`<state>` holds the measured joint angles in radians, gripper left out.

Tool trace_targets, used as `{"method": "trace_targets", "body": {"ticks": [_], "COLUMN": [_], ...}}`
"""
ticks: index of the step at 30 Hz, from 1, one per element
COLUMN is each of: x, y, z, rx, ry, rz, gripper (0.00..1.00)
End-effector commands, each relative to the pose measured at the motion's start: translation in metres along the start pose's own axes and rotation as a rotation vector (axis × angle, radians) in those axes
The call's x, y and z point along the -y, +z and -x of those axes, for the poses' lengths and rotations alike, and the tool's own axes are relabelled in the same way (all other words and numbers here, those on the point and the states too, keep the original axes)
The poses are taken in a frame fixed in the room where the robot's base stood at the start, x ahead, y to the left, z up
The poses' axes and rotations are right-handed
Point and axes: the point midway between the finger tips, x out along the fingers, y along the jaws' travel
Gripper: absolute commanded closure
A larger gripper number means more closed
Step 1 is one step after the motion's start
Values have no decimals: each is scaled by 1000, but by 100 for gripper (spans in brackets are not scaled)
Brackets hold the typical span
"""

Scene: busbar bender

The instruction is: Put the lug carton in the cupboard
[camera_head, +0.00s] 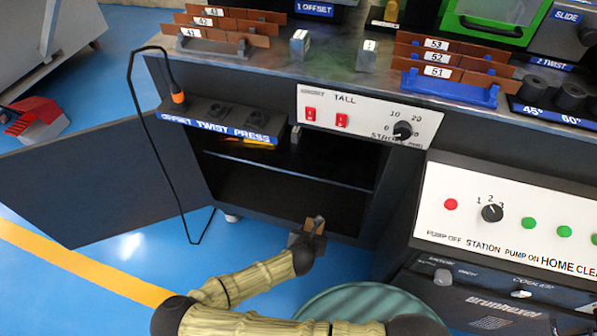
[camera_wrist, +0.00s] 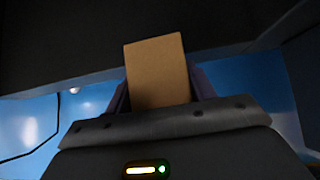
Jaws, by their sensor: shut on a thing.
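The lug carton, a small brown box, is held in my gripper (camera_head: 314,226); it shows in the wrist view (camera_wrist: 157,72) between the two fingers. My gripper is shut on it, also seen in the wrist view (camera_wrist: 160,98). In the head view the gripper is at the lower front of the open cupboard (camera_head: 285,196), by its bottom opening. The cupboard is dark inside, with a shelf (camera_head: 290,160) across it. Its door (camera_head: 90,185) stands swung open to the left. I cannot tell whether the carton is inside the opening or just before it.
A yellow item (camera_head: 258,141) lies on the upper level inside the cupboard. A black cable (camera_head: 150,130) hangs in front of the cupboard's left side. A control panel (camera_head: 500,215) with buttons stands to the right. The worktop above holds copper bars on racks (camera_head: 215,45).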

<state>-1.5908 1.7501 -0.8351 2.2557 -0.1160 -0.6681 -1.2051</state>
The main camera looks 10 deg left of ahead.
Motion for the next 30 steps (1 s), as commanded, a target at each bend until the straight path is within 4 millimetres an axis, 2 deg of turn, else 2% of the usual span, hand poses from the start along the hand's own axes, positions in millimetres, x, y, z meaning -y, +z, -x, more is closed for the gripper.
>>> {"method": "trace_targets", "body": {"ticks": [14, 20, 30], "x": [2, 2, 0], "y": [4, 27, 78], "z": [-6, -33, -84], "rx": [2, 3, 3], "ry": [-4, -3, 0], "rz": [-5, -8, -6], "gripper": [84, 84, 84]}}
